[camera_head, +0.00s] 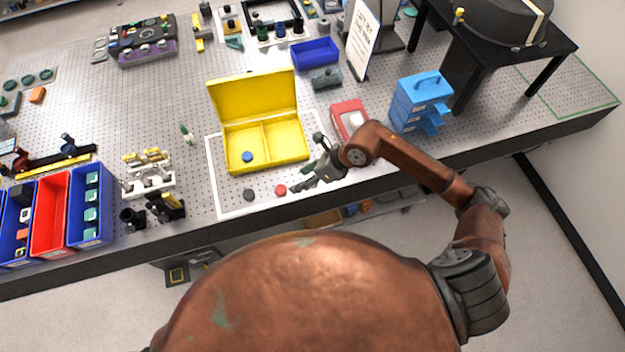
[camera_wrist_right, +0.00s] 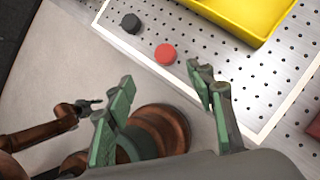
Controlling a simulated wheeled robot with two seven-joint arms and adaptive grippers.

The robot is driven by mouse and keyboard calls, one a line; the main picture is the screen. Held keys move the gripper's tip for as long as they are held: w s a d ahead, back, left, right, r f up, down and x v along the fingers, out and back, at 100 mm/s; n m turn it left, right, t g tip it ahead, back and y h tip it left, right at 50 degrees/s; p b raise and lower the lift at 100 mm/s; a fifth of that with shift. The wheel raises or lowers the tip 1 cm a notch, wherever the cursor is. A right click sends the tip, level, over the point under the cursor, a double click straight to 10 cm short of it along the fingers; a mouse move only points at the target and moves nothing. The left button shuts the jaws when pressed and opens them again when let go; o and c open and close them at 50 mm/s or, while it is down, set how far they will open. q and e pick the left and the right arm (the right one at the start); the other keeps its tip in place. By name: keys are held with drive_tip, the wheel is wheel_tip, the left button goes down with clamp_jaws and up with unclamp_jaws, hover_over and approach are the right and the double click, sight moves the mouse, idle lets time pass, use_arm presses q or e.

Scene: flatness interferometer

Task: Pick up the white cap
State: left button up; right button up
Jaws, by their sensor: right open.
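I cannot clearly make out a white cap in either view. A red cap (camera_head: 280,190) and a dark grey cap (camera_head: 249,194) lie on the table in front of the open yellow case; the right wrist view also shows the red cap (camera_wrist_right: 166,54) and the dark cap (camera_wrist_right: 131,23). A blue cap (camera_head: 247,156) lies in the case's left compartment. My right gripper (camera_head: 314,172) is open and empty to the right of the red cap; its spread fingers show in the right wrist view (camera_wrist_right: 160,80). My left gripper (camera_wrist_right: 91,103) appears small there, its jaws unclear.
The yellow case (camera_head: 287,133) stands open inside a white outline. A red box (camera_head: 337,111) with a whitish patch and blue drawers (camera_head: 407,112) stand right of it. Blue and red bins (camera_head: 49,214) and small optics (camera_head: 148,180) stand at left. The table's front edge is close.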

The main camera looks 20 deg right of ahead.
drive_tip(key=w+d+f+h, duration=0.2)
drive_tip(key=d+f+h, duration=0.1)
drive_tip(key=d, duration=0.4)
drive_tip(key=p+x, duration=0.2)
drive_tip(key=x, duration=0.5)
drive_tip(key=shift+w+d+f, duration=0.15)
drive_tip(key=shift+c, duration=0.3)
drive_tip(key=c, duration=0.8)
